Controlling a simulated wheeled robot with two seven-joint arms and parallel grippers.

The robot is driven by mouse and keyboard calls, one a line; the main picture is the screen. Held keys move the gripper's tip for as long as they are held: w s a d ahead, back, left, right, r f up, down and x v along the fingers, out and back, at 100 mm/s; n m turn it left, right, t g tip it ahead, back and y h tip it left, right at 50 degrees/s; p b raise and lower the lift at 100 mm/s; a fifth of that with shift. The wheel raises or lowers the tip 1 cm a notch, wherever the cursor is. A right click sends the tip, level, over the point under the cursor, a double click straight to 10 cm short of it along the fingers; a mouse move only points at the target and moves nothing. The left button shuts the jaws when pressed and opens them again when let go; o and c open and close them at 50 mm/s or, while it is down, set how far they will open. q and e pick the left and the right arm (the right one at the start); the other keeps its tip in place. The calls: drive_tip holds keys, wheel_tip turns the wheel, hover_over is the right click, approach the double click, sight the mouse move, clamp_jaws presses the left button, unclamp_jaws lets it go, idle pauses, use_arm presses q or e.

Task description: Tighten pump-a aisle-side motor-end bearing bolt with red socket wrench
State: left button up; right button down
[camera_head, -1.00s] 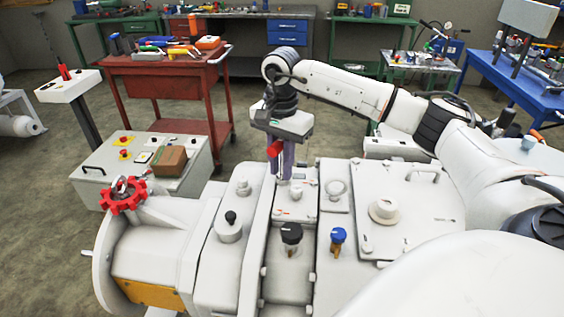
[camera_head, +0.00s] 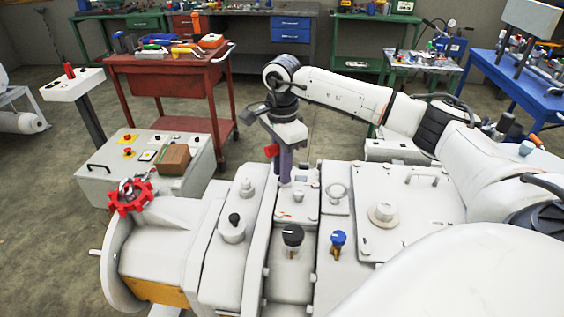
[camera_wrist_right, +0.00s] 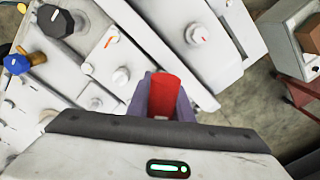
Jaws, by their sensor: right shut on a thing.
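My right gripper (camera_head: 286,170) points down over the white pump housing (camera_head: 240,262). It is shut on the red socket wrench (camera_head: 271,151), whose red part shows between the fingers. In the right wrist view the red wrench (camera_wrist_right: 163,92) sits between the two purple fingers (camera_wrist_right: 160,105). The wrench's lower end and the bolt under it are hidden by the fingers, so I cannot tell whether they touch. My left gripper is not in view.
A black knob (camera_head: 292,236) and a blue knob (camera_head: 338,238) stand up from the housing. A red handwheel (camera_head: 130,196) is at the left. A grey control box (camera_head: 105,178) with a brown block (camera_head: 174,159) and a red tool cart (camera_head: 170,80) stand behind.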

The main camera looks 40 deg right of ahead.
drive_tip(key=shift+s+f+n, duration=0.1)
drive_tip(key=shift+n, duration=0.3)
drive_tip(key=shift+r+p, duration=0.8)
drive_tip(key=shift+r, duration=1.8)
